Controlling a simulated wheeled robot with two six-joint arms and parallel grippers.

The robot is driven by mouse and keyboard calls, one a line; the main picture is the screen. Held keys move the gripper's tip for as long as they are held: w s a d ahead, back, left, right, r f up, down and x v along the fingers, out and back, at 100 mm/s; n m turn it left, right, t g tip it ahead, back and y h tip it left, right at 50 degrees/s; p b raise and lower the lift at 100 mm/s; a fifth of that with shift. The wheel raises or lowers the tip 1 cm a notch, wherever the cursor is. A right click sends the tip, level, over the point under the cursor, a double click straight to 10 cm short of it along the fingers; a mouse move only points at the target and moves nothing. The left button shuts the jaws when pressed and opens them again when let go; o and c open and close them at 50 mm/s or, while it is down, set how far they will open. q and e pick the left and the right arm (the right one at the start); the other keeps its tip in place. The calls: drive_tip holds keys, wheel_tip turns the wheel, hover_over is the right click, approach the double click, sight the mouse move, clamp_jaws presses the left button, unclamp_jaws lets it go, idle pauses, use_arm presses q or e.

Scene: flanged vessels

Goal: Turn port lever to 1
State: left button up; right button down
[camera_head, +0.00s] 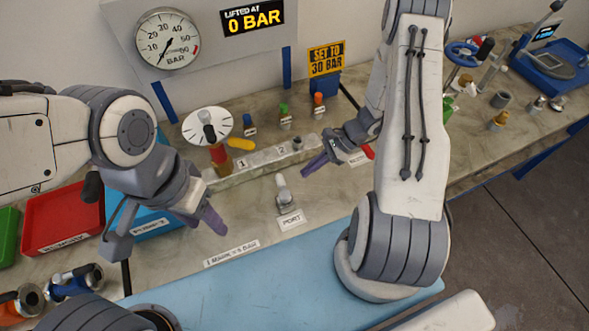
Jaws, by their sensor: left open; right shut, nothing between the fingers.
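The port lever (281,188) is a small pale grey handle on the bench, just behind the white "PORT" label (290,220). A stone-like rail behind it carries plates "1" (242,163) and "2" (282,149). The lever's end points toward the rail; I cannot tell which number it is set to. My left gripper (165,230) is open and empty, left of the lever and apart from it. My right gripper (314,165) is shut and empty, to the right of the lever and a little behind it, near the rail's right end.
A pressure gauge (167,39) is on the back panel. Red (62,216) and blue (150,226) trays sit at left. Bench around the lever's front is clear.

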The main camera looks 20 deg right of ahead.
sight(276, 176)
drive_tip(key=a+p, duration=0.1)
drive_tip(key=a, duration=0.2)
drive_tip(key=shift+w+a+f+p, duration=0.1)
drive_tip(key=shift+w+a+p, duration=0.05)
drive_tip(key=shift+a+p, duration=0.25)
drive_tip(key=shift+a+f, duration=0.1)
drive_tip(key=shift+a, duration=0.25)
drive_tip(key=shift+w+a+n+g, duration=0.3)
drive_tip(key=shift+n+g, duration=0.2)
drive_tip(key=shift+n, duration=0.1)
drive_tip(key=shift+w+a+f+n+g+b, duration=0.1)
drive_tip(key=shift+w+a+n+g+b, duration=0.25)
drive_tip(key=shift+n+b, duration=0.25)
drive_tip(key=n+g, duration=0.1)
drive_tip(key=a+n+g+b, duration=0.1)
drive_tip(key=shift+w+a+f+n+b, duration=0.1)
drive_tip(key=shift+w+n+b, duration=0.15)
drive_tip(key=shift+n+b, duration=0.05)
drive_tip(key=a+n+g+h+b, duration=0.1)
drive_tip(key=a+n+g+b, duration=0.1)
drive_tip(key=n, duration=0.1)
drive_tip(key=shift+w+h, duration=0.15)
drive_tip(key=shift+h, duration=0.25)
drive_tip(key=shift+a+n+g+h+b, duration=0.6)
drive_tip(key=shift+n+g, duration=0.25)
drive_tip(key=shift+n, duration=0.45)
drive_tip(key=shift+a+r, duration=0.1)
drive_tip(key=shift+r, duration=0.1)
